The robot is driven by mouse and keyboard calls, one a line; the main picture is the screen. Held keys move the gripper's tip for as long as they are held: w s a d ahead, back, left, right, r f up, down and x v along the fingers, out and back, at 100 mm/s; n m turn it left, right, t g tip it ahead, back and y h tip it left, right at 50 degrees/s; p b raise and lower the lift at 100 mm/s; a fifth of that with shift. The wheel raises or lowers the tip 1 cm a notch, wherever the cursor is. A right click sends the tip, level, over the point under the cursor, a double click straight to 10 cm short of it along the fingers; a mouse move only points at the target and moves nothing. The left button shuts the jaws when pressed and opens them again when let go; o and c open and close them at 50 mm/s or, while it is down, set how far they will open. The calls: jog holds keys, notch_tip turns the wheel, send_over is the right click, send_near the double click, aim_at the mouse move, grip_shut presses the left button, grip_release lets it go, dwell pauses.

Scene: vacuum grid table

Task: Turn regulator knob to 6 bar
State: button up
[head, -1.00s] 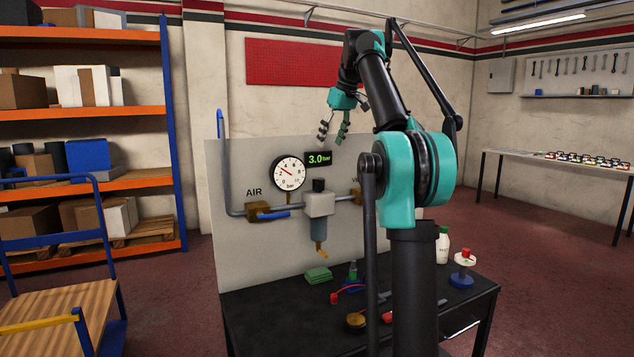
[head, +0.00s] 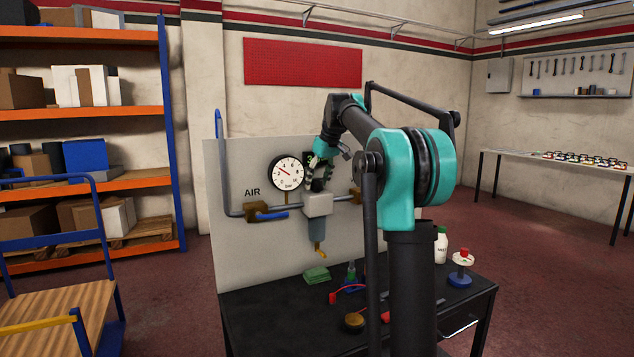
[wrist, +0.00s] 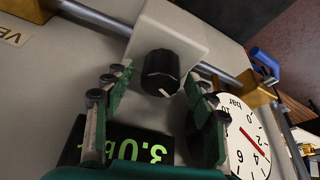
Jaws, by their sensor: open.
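The black regulator knob (wrist: 161,71) sits on the grey-white regulator body (head: 318,204) and carries a white pointer mark. In the wrist view my gripper (wrist: 158,88) is open, with one finger on each side of the knob and no contact visible. In the head view my gripper (head: 318,178) is just above the regulator and partly hides the knob. The round gauge (head: 287,173) has a red needle near 3. The green digital display reads 3.0 in the wrist view (wrist: 150,150); in the head view my gripper covers most of it.
A pipe (head: 230,190) runs along the grey panel (head: 235,270) to brass fittings on both sides of the regulator. Below, the black table (head: 260,310) holds a green cloth (head: 316,275), a white bottle (head: 441,245) and small tools.

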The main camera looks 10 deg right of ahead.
jog(key=shift+f, duration=0.1)
jog(key=shift+c, duration=0.6)
jog(key=c, duration=1)
jog(key=shift+c, duration=0.2)
jog(key=shift+m, duration=0.4)
jog(key=m+h, duration=0.1)
jog(key=m, duration=0.1)
jog(key=m+t+h, duration=0.1)
jog(key=m, duration=0.2)
jog(key=shift+a+m, duration=0.1)
jog(key=shift+m, duration=0.2)
jog(key=m+h, duration=0.1)
jog(key=m, duration=0.2)
jog(key=m+h, duration=0.1)
jog(key=m, duration=0.2)
jog(key=shift+g+h, duration=0.3)
